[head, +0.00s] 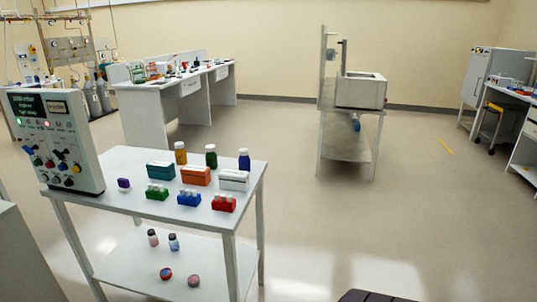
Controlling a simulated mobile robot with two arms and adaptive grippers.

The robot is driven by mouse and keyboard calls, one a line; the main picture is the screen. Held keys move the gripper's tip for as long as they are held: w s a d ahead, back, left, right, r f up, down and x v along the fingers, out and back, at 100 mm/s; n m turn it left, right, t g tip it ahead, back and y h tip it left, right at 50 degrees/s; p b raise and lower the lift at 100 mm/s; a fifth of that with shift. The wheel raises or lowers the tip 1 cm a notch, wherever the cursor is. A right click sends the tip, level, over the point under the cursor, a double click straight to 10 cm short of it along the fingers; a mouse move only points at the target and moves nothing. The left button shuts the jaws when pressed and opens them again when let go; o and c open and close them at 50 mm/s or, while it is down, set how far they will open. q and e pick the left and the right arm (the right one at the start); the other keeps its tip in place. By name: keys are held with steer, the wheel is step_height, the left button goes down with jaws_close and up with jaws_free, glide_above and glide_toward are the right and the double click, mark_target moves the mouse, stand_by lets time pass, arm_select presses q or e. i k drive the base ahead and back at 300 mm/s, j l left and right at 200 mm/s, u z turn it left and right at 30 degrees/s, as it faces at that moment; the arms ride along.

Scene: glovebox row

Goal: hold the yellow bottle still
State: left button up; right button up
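Neither of my grippers shows in the head view, and nothing touches the yellow bottle.
A teal box (160,171), an orange box (196,176) and a white box (233,180) stand in front of the bottles. A control panel (52,140) stands at the table's left end. Open floor (400,215) lies to the right.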

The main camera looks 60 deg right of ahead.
mark_target(180, 156)
steer(key=z, duration=1.45)
